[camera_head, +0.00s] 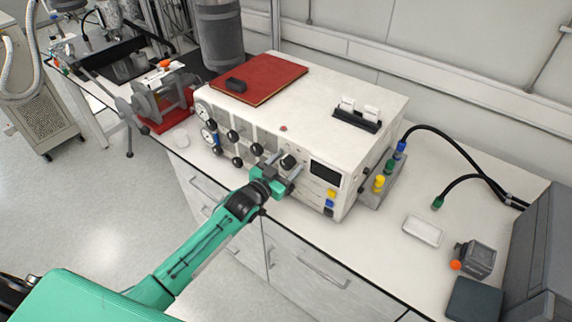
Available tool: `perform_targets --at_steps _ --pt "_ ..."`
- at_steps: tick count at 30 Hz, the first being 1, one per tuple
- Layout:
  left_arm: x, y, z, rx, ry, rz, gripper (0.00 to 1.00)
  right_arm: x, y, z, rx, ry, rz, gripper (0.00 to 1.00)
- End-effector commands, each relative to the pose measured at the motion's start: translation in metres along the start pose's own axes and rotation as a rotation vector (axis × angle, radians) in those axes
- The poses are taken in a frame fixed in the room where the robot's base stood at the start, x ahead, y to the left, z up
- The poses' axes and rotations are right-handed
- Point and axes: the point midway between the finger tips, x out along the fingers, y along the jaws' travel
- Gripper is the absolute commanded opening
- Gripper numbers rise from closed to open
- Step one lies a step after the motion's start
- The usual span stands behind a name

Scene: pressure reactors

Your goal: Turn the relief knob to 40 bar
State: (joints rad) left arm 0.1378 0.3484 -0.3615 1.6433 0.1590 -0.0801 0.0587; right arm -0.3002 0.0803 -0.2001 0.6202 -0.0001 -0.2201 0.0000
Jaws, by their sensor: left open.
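A white reactor control box (362,150) stands on the bench, with several black knobs, round gauges and a dark display (325,173) on its front. A black knob (288,161) sits left of the display; its label is too small to read, so I cannot tell if it is the relief knob. My left gripper (283,165) is open at this knob, with its fingers close around or beside it. I cannot tell whether they touch it. My right gripper is not in view.
A red folder (259,80) and a black rack (357,121) lie on top of the box. A red-based device (172,108) stands to the left. Colored fittings (379,183), a white tray (423,231) and black hoses are on the right. The bench's front edge runs below the box.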

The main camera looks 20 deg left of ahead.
Motion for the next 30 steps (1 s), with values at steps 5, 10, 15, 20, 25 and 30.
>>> perform_targets --at_steps 5,10,15,20,25,30 --pt "-0.004 0.0 0.0 0.0 0.001 0.0 0.59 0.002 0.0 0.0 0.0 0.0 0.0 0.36" --pt "-0.024 0.0 0.003 0.0 -0.001 0.0 0.59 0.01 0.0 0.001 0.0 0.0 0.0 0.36" --pt "-0.056 0.001 0.004 0.0 -0.001 0.001 0.59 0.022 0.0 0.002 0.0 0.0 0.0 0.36" --pt "-0.086 0.001 0.004 0.0 -0.001 0.001 0.59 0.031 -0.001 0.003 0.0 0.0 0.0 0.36" --pt "-0.114 0.001 0.003 0.0 -0.001 0.001 0.59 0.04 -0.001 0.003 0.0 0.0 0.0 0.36" --pt "-0.131 0.0 0.002 0.0 -0.001 0.0 0.59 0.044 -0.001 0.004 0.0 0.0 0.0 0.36"
